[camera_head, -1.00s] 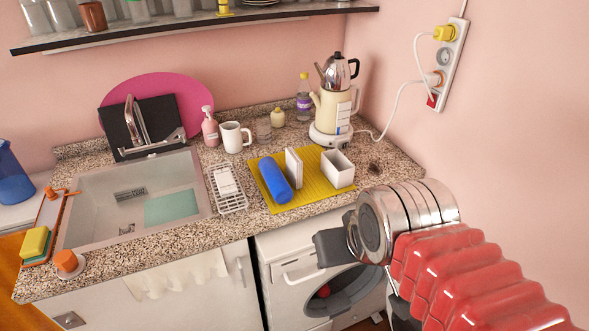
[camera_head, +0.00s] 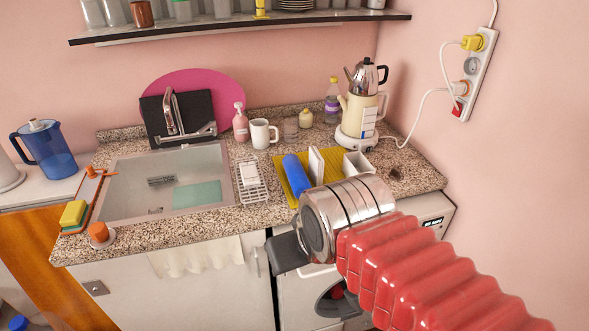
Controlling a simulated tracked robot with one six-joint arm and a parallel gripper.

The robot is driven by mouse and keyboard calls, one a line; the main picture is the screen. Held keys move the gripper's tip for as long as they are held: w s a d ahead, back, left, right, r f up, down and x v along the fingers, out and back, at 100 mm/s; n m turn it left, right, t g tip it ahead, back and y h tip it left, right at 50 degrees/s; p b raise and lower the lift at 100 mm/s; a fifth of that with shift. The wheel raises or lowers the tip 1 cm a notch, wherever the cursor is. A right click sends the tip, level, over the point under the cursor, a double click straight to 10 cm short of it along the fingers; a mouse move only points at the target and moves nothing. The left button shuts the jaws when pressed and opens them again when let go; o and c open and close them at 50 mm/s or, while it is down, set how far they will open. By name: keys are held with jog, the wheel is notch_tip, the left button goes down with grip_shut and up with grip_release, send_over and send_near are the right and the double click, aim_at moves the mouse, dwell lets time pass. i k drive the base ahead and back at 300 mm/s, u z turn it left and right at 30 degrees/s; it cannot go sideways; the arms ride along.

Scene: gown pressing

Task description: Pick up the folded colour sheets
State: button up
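I see nothing that is clearly a stack of folded colour sheets. On a yellow mat (camera_head: 284,183) on the counter stand a blue roll-like object (camera_head: 296,174), a thin white upright slab (camera_head: 316,166) and a small white box (camera_head: 357,164). The slab could be the folded sheets, but I cannot tell. My gripper (camera_head: 287,253) shows as a dark block at the end of my silver and red arm, in front of the counter's edge. It looks apart from the things on the mat. Its fingers are not clear. My arm hides the front right of the mat.
A wire rack (camera_head: 251,184) and a sink (camera_head: 133,186) lie left of the mat. A white mug (camera_head: 261,134), a kettle set (camera_head: 361,115) and a bottle (camera_head: 332,101) stand behind. A washing machine (camera_head: 299,295) is below. The shelf (camera_head: 230,28) hangs above.

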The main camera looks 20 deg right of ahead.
aim_at(315, 162)
jog(key=u, duration=0.65)
jog(key=k, duration=0.65)
jog(key=u, duration=0.15)
jog(key=i, duration=1)
jog(key=z, duration=0.05)
